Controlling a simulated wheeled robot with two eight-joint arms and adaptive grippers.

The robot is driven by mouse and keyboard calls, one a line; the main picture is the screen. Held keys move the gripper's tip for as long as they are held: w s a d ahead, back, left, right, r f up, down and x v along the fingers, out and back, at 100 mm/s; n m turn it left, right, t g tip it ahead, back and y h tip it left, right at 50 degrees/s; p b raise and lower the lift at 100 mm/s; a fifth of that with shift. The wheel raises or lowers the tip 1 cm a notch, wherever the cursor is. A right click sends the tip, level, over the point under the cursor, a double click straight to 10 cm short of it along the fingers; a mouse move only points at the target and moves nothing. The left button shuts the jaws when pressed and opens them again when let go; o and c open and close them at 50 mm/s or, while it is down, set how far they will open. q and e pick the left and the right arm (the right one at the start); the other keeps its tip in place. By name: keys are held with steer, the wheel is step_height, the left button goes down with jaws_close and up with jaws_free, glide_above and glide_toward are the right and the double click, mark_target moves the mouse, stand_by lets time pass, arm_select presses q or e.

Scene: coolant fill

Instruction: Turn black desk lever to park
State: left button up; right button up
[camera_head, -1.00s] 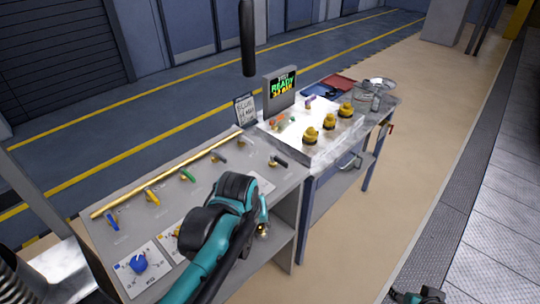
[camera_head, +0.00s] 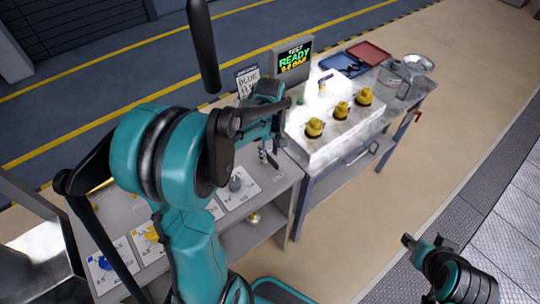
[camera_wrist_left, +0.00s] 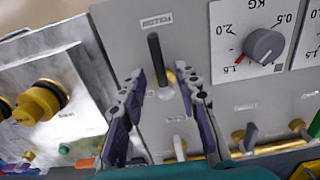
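The black lever (camera_wrist_left: 157,60) stands on the grey desk panel in the left wrist view, under a small white label. It has a pale round base. My left gripper (camera_wrist_left: 160,82) is open, with one finger on each side of the lever and visible gaps between them. It holds nothing. In the head view my left gripper (camera_head: 268,148) is over the far right end of the desk (camera_head: 226,244), and my arm hides much of the panel. My right gripper (camera_head: 418,243) is low at the right, away from the desk, and its fingers are too small to judge.
A grey dial (camera_wrist_left: 264,46) sits beside the black lever. A grey lever (camera_wrist_left: 246,137) is further along the panel. A bench with yellow knobs (camera_head: 341,109) and a screen reading READY (camera_head: 294,62) adjoins the desk. Open floor (camera_head: 465,75) lies to the right.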

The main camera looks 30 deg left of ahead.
arm_select(q)
steer(key=shift+f, duration=0.55)
steer(key=shift+c, duration=0.3)
jaws_close()
